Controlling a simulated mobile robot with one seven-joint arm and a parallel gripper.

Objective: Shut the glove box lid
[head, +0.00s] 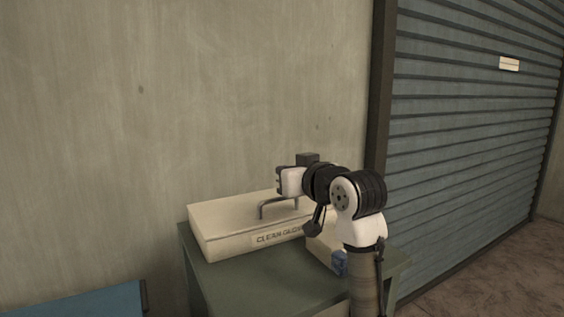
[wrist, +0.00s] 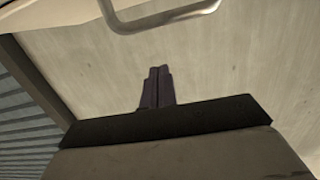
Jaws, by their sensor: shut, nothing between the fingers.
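The cream glove box (head: 225,245) sits on a grey-green table, with a "CLEAN GLO…" label on its front, partly hidden by my arm. Its lid (head: 230,210) lies flat or nearly flat on top; I cannot tell whether a gap is left. A grey bar handle (head: 275,203) stands on the lid and also shows at the top of the wrist view (wrist: 165,22). My gripper (wrist: 157,88) is shut and empty. In the head view it is above the lid's back right part, near the handle, with its fingertips hard to make out.
The table (head: 225,285) has a narrow free strip in front of the box. A concrete wall (head: 150,120) is close behind; a roller shutter (head: 470,130) is at right.

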